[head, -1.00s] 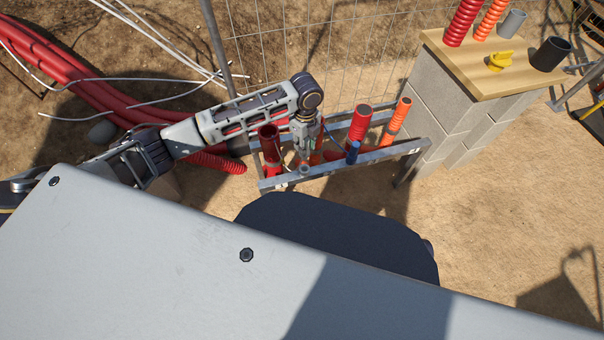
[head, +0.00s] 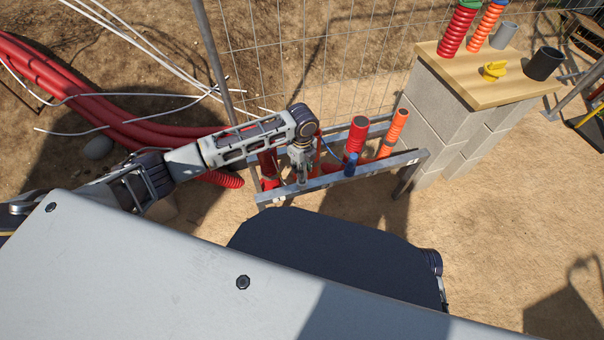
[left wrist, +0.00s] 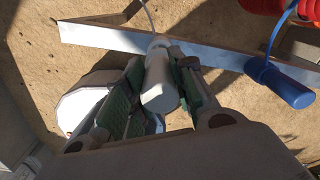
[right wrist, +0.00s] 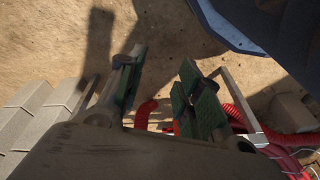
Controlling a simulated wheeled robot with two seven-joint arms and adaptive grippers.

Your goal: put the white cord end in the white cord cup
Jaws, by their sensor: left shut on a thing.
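The white cord end (left wrist: 160,85) is a pale cylinder between the green-padded fingers of my left gripper (left wrist: 158,92), which is shut on it. A thin white cord (left wrist: 148,15) runs up from it in the left wrist view. In the head view my left gripper (head: 301,170) points down at the front rail of the metal frame, left of the blue cord end (head: 350,165). I cannot make out the white cord cup; whether the cord end touches the rail is unclear. My right gripper (right wrist: 162,62) is open and empty over sandy ground.
The metal frame's front rail (head: 395,165) runs below the gripper. Red (head: 356,138) and orange (head: 394,132) corrugated tubes stand behind it. A block pillar (head: 445,110) with a wooden top is at right, and wire fencing (head: 300,45) is behind. Open sand lies at lower right.

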